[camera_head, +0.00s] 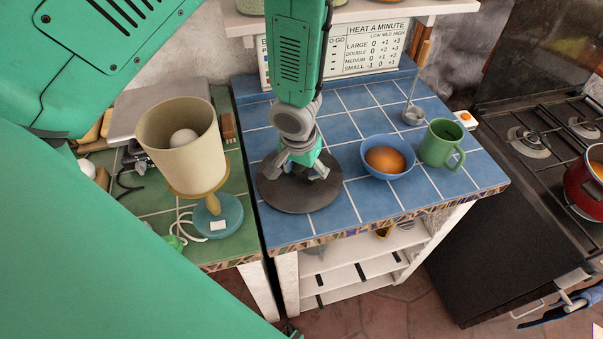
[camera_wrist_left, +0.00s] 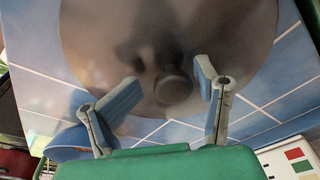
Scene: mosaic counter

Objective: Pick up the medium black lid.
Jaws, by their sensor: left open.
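The black lid (camera_head: 291,201) is a dark round disc lying flat on the blue tiled counter (camera_head: 356,204). In the left wrist view the lid (camera_wrist_left: 225,35) fills the upper middle, and its round knob (camera_wrist_left: 173,87) shows between the fingers. My left gripper (camera_head: 301,174) points down over the lid's middle. In the left wrist view its fingers (camera_wrist_left: 168,82) are spread on either side of the knob. I cannot tell whether they touch the lid. The gripper hides the knob in the head view. My right gripper is not in view.
A blue bowl (camera_head: 371,143) with a round brown item, a green mug (camera_head: 441,144) and a ladle (camera_head: 413,115) are right of the lid. A beige lamp (camera_head: 179,150) stands left on green tiles. A stove (camera_head: 540,143) is far right. The counter's front right is clear.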

